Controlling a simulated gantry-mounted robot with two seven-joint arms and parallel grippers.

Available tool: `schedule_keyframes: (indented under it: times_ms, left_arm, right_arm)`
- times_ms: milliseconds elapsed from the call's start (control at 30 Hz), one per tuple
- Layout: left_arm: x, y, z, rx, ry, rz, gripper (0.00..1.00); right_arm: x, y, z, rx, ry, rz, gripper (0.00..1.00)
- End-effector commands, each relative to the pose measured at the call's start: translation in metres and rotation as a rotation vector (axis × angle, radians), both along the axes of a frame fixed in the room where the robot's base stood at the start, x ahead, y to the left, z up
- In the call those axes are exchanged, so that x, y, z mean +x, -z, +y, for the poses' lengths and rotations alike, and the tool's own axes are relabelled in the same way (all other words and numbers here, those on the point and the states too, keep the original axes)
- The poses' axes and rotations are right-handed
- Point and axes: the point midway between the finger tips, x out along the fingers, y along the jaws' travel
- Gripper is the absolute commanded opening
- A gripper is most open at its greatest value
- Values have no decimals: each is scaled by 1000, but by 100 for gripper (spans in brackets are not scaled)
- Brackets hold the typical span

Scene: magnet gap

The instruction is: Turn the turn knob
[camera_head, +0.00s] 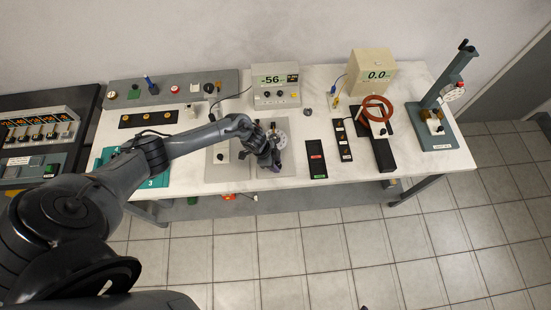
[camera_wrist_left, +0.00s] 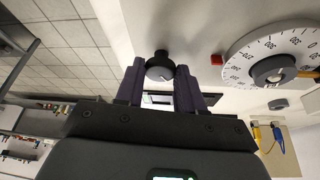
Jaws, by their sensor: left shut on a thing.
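The knob is on a pale panel. In the head view the gripper hides the knob. Beside it is a white round dial (camera_wrist_left: 252,54) with number marks and a dark grey hub; part of this dial shows behind the gripper in the head view (camera_head: 283,129). My right gripper is not in view.
Behind the panel stands a meter box reading -56 (camera_head: 275,96). To the right are black strips (camera_head: 316,160), a red ring (camera_head: 378,101) and a beige box reading 0.0 (camera_head: 371,66).

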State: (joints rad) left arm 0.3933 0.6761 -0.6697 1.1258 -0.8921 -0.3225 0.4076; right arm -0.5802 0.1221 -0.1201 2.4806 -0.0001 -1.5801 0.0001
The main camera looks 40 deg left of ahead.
Motion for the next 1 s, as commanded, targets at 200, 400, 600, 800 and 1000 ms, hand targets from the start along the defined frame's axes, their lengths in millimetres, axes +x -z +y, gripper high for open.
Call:
schedule_keyframes:
  times_ms: [200, 400, 600, 800, 1000]
  left_arm:
    - [-1, -4, -2, -4, -107, 0, 7]
    - [0, -2, -2, -4, -155, -1, 7]
    - [0, -1, -2, -4, -167, -2, 7]
    - [0, -1, -2, -4, -167, -2, 7]
    - [0, -1, -2, -4, -166, -2, 59]
  right_arm:
    - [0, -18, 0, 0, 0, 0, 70]
    - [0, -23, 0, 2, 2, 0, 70]
    - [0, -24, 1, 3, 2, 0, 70]
    - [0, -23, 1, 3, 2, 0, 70]
    - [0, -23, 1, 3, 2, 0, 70]
